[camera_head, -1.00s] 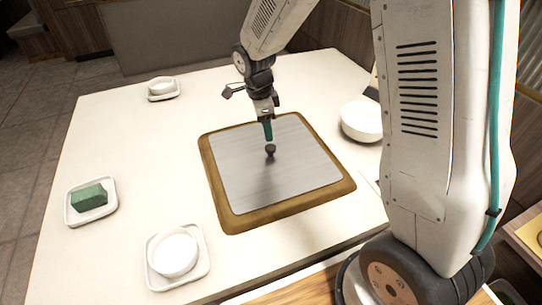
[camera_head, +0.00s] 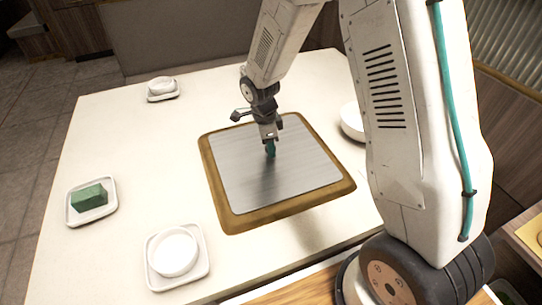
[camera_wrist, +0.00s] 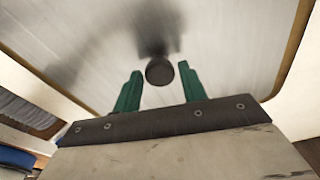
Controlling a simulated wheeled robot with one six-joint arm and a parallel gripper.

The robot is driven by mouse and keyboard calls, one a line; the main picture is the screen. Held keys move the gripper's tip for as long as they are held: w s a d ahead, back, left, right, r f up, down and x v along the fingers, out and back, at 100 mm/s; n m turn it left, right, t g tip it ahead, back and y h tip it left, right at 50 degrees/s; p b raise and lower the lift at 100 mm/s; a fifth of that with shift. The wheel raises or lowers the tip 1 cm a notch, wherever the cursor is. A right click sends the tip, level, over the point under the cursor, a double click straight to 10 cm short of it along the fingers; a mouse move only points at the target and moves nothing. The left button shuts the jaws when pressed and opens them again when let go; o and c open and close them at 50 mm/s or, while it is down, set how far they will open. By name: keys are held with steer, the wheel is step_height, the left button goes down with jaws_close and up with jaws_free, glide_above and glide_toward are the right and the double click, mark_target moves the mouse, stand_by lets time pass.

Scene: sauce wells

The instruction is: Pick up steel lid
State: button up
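The steel lid (camera_head: 240,183) is a flat grey square lying in a wooden frame (camera_head: 270,216) on the white table. Its dark round knob (camera_wrist: 159,71) shows in the wrist view, just ahead of and between my green fingertips. My gripper (camera_head: 270,150) is at the middle of the lid in the head view, hiding the knob there. In the wrist view, my gripper (camera_wrist: 160,80) is open, with a gap on both sides of the knob. I cannot tell if a finger touches the lid.
A white bowl (camera_head: 352,122) stands right of the frame, partly behind my arm. A round white dish on a tray (camera_head: 152,274) is at the front, a green block (camera_head: 89,197) on a tray at left, and a small dish (camera_head: 162,85) at the back left. Table between them is clear.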

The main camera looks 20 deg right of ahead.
steer(key=c, duration=0.6)
steer(key=shift+c, duration=0.2)
steer(key=shift+r, duration=0.1)
step_height(320, 180, up, 10)
